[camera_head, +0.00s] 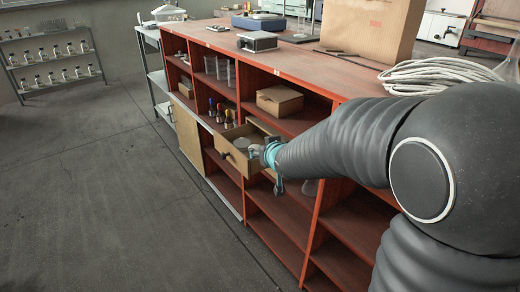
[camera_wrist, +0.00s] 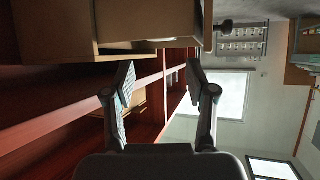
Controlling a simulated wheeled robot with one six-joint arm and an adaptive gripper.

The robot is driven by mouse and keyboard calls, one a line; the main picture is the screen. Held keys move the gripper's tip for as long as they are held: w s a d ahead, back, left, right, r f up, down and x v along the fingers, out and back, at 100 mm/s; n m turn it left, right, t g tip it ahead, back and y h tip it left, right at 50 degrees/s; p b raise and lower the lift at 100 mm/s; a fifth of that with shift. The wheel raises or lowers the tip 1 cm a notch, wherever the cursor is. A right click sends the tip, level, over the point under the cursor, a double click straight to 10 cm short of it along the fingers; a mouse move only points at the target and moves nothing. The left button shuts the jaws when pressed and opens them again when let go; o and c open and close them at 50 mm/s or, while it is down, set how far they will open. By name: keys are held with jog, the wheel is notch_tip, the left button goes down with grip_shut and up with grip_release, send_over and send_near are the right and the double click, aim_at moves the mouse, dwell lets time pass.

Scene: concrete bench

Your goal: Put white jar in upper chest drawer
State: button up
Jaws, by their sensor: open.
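A small wooden chest sits in a compartment of the red shelf unit, and its drawer (camera_head: 236,158) is pulled out, with a dark knob on its front. A pale greyish round thing (camera_head: 241,143) shows inside the drawer; it may be the white jar, but it is too small to tell. My gripper (camera_head: 268,155) is at the drawer's right side, partly hiding the chest. In the wrist view my gripper (camera_wrist: 160,68) is open with nothing clearly between its fingers, and the wooden drawer (camera_wrist: 150,20) fills the top, its knob at right.
The red shelf unit (camera_head: 222,50) holds a cardboard box (camera_head: 279,100), glass cylinders (camera_head: 222,70) and several bottles (camera_head: 220,112). Its top carries a large box (camera_head: 370,28) and coiled cable (camera_head: 435,74). The floor at left is clear.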

jog(key=shift+v, duration=1.25)
jog(key=s+d+r+m+g+h, duration=0.1)
jog(key=s+d+r+h, duration=0.1)
jog(key=s+d, duration=0.4)
jog(key=s+d+r+m+g+h, duration=0.1)
jog(key=s+d+r+g, duration=0.15)
jog(key=s, duration=0.55)
jog(key=s+d+f+g, duration=0.1)
jog(key=s, duration=0.7)
jog(key=s+d+f+m+g, duration=0.1)
jog(key=s, duration=0.8)
jog(key=shift+d+g, duration=0.25)
jog(key=shift+g, duration=0.1)
jog(key=shift+s+f, duration=0.1)
jog(key=shift+s, duration=0.05)
